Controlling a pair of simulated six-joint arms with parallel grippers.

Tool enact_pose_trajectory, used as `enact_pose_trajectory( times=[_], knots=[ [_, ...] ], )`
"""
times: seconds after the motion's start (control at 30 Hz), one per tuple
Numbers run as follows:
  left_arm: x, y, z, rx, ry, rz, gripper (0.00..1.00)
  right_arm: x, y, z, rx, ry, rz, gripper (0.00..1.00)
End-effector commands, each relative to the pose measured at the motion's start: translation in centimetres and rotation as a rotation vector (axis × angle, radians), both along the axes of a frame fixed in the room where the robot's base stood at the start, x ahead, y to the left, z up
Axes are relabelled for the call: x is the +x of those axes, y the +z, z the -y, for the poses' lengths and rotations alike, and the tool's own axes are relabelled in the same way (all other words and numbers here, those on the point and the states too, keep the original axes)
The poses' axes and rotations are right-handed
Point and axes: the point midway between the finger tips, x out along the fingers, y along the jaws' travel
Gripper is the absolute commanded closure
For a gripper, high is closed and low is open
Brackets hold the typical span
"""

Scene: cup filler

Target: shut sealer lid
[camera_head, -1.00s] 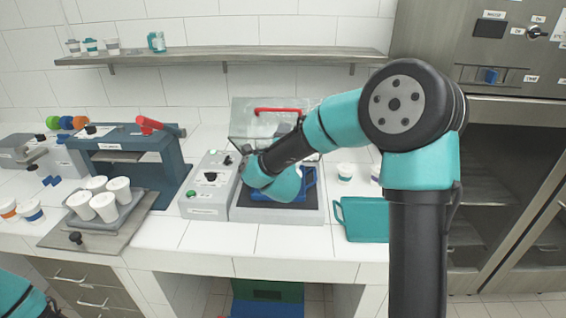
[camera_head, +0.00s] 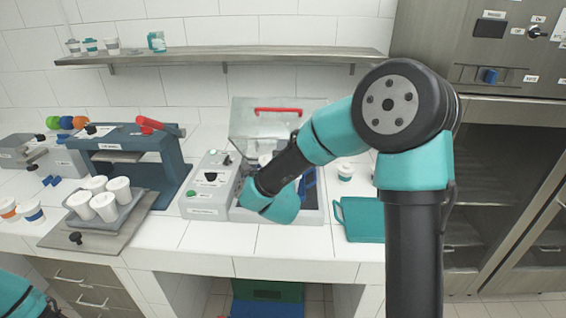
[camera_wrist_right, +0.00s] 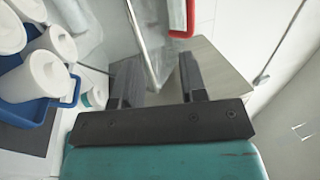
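The sealer (camera_head: 316,217) is a grey box with a clear lid (camera_head: 246,116) standing raised at its back. The lid has a red handle (camera_head: 278,110), which also shows at the top of the right wrist view (camera_wrist_right: 191,18). A blue basket (camera_wrist_right: 25,108) holding white cups sits in the sealer, mostly hidden by my right arm in the head view. My right gripper (camera_wrist_right: 157,72) has its fingers apart with nothing gripped. The clear lid's edge shows beyond the fingers; I cannot tell whether they touch it. My left gripper is out of view.
A grey control box (camera_head: 206,187) adjoins the sealer on the left. A blue press (camera_head: 165,158) and a tray of white cups (camera_head: 133,209) stand further left. A teal tray (camera_head: 360,222) lies to the right. A shelf (camera_head: 215,55) runs above.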

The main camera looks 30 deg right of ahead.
Motion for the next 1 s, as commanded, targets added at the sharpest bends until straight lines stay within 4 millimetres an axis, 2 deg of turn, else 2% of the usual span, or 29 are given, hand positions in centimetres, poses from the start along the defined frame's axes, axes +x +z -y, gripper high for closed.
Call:
enact_pose_trajectory(
  times=[0.53, 1.0],
  knots=[
    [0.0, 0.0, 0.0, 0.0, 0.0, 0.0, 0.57, -2.1, -1.7, -1.3, 0.0, 0.002, -0.001, 0.61],
    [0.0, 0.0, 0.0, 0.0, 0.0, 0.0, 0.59, -2.3, -1.8, -1.3, 0.0, 0.0, 0.0, 0.61]
  ],
)
